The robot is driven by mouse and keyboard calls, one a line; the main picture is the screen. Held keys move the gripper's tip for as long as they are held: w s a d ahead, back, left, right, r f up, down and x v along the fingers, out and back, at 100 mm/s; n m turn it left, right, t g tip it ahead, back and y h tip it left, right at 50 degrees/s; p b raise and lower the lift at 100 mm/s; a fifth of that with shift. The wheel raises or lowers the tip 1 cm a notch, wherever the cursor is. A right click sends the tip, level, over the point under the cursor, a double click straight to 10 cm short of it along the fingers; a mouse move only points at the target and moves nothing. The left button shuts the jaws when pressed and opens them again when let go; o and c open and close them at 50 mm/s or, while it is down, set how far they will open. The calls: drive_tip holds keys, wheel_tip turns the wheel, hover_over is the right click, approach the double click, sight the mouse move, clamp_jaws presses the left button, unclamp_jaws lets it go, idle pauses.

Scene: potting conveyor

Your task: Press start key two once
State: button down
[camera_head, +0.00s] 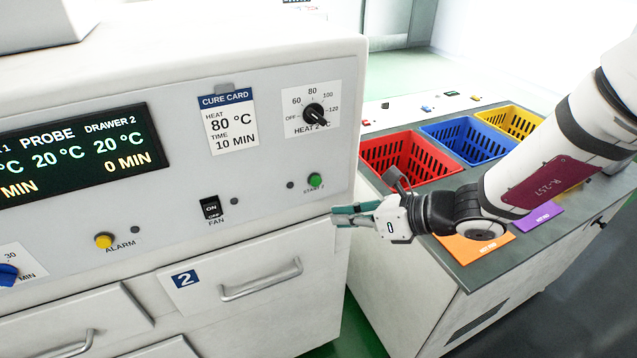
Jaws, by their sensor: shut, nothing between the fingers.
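The green start key two (315,181) is a small round button on the front panel of the white machine, under the heat 2 dial, with a small label below it. A dark indicator dot sits just to its left. My gripper (336,216) is shut and empty, with its fingers pointing left. In the picture its fingertips are below and slightly right of the green key, near the lower right edge of the panel. I cannot tell whether the tips touch the machine. Nothing hides the green key.
The heat 2 dial (314,115) and fan switch (211,208) share the panel. The drawer 2 handle (261,280) sticks out below. Behind my gripper stand a red crate (375,150), a blue crate (440,130) and a yellow crate (500,115) on a bench.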

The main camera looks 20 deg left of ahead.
drive_tip(key=w+a+b, duration=0.2)
drive_tip(key=w+a, duration=0.2)
drive_tip(key=a, duration=0.1)
drive_tip(key=shift+w, duration=0.15)
drive_tip(key=shift+w+a, duration=0.1)
drive_tip(key=shift+a, duration=0.05)
idle(1.4)
drive_tip(key=shift+w+a, duration=0.2)
drive_tip(key=shift+a, duration=0.05)
drive_tip(key=shift+w+a, duration=0.3)
drive_tip(key=shift+a, duration=0.05)
idle(0.8)
idle(0.3)
drive_tip(key=shift+s+d+p, duration=0.55)
drive_tip(key=shift+s+d, duration=0.05)
drive_tip(key=shift+d, duration=0.1)
drive_tip(key=shift+s+d+p, duration=1.4)
drive_tip(key=shift+s+d, duration=0.2)
drive_tip(key=shift+d, duration=0.3)
